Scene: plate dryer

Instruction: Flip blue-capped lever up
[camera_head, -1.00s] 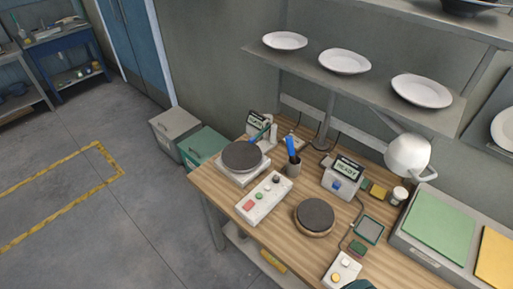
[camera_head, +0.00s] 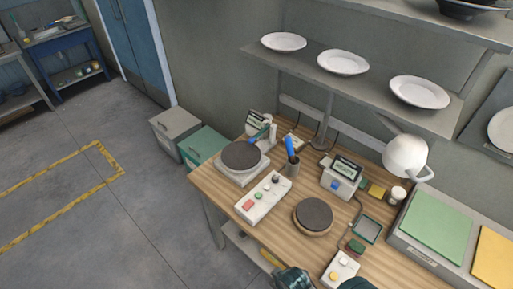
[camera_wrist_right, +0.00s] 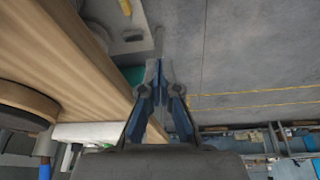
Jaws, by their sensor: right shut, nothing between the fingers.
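A blue-topped upright piece (camera_head: 290,148) stands, slightly tilted, in a grey cylinder (camera_head: 293,168) at the middle of the wooden table. It is the closest match to a blue-capped lever, but I cannot tell for certain. A blue piece (camera_wrist_right: 45,165) also shows at the lower left of the right wrist view. My right gripper (camera_wrist_right: 158,68) is shut and empty, beside the table's edge with floor beyond it. In the head view dark teal parts of mine come in at the bottom edge, and the fingertips are not clear. My left gripper is not identifiable.
A white button box (camera_head: 262,199) stands near the table's front edge. A dark round plate (camera_head: 242,155) on a white base and another dark disc (camera_head: 314,214) flank it. A display box (camera_head: 342,178) and a white lamp (camera_head: 405,156) stand behind. A shelf (camera_head: 370,92) overhangs the back.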

